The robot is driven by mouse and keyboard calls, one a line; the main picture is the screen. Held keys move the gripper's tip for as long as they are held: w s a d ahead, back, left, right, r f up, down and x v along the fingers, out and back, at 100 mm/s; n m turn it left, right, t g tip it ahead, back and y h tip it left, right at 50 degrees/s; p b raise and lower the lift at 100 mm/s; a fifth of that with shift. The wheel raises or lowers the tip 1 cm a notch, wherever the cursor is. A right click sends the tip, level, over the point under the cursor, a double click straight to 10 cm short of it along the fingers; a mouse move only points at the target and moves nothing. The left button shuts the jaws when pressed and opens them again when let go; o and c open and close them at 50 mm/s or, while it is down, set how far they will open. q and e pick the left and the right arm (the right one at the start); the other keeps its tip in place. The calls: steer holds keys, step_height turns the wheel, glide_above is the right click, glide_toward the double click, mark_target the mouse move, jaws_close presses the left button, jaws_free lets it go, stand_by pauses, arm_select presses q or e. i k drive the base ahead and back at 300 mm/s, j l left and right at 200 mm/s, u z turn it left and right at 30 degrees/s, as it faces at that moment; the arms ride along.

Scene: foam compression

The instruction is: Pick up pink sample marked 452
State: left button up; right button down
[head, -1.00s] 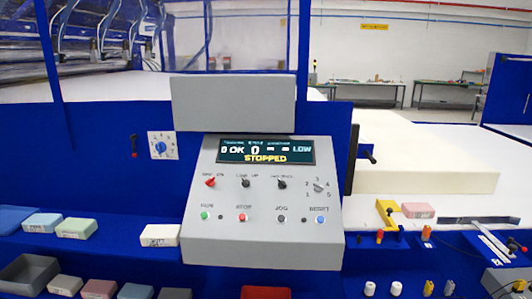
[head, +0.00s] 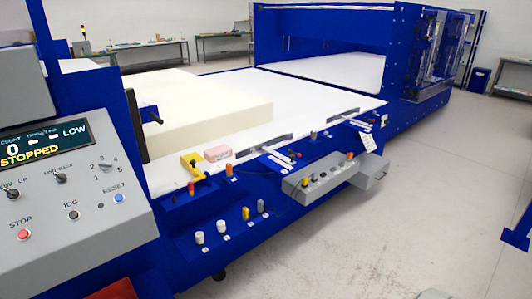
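One pink sample block (head: 218,153) lies on the white table surface of the blue machine, near its front edge. It has dark marking on its front face, too small to read. It stands beside a yellow tool (head: 193,166). Neither of my grippers shows in the head view.
A grey control panel (head: 70,195) reading STOPPED stands at the left. A thick cream foam slab (head: 195,110) lies on the machine bed behind the pink block. A grey switch box (head: 325,175) juts out from the front edge. The grey floor (head: 400,220) at the right is largely clear.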

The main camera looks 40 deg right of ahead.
mark_target(214, 155)
steer(key=z, duration=1)
steer(key=u, duration=0.2)
steer(key=i+l+u, duration=0.15)
steer(key=u, duration=0.2)
steer(key=i+l+u, duration=0.15)
steer(key=l+u, duration=0.15)
steer(key=l, duration=0.15)
steer(key=i+l+u, duration=0.1)
steer(key=l+u, duration=0.25)
